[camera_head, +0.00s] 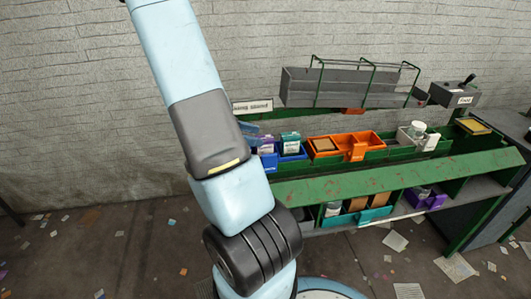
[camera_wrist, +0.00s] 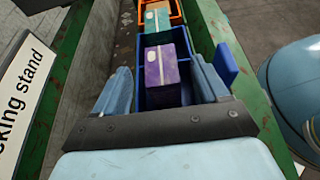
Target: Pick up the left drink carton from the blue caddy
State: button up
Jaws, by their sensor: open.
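The blue caddy (camera_head: 292,158) stands at the left end of the row on the green stand, partly hidden by my arm. It holds a purple carton (camera_head: 266,147) on the left and a teal carton (camera_head: 291,142) on the right. In the wrist view the purple carton (camera_wrist: 167,88) stands upright in the near compartment of the caddy (camera_wrist: 226,62). The teal carton (camera_wrist: 158,20) is in the compartment beyond. My gripper (camera_wrist: 160,66) is open, with one finger on each side of the purple carton. Whether the fingers touch it cannot be told.
An orange caddy (camera_head: 357,153) stands right of the blue one. A grey trough (camera_head: 345,88) on a green wire frame is above the row. A "picking stand" sign (camera_wrist: 20,95) is close at the left in the wrist view. A lower shelf holds teal and purple caddies.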

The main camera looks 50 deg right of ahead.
aim_at(264, 138)
jog(key=shift+f+x, duration=0.25)
jog(key=shift+x, duration=2.05)
jog(key=shift+a, duration=0.15)
jog(key=shift+c, duration=0.2)
jog(key=shift+w, duration=0.1)
jog(key=c, duration=1.3)
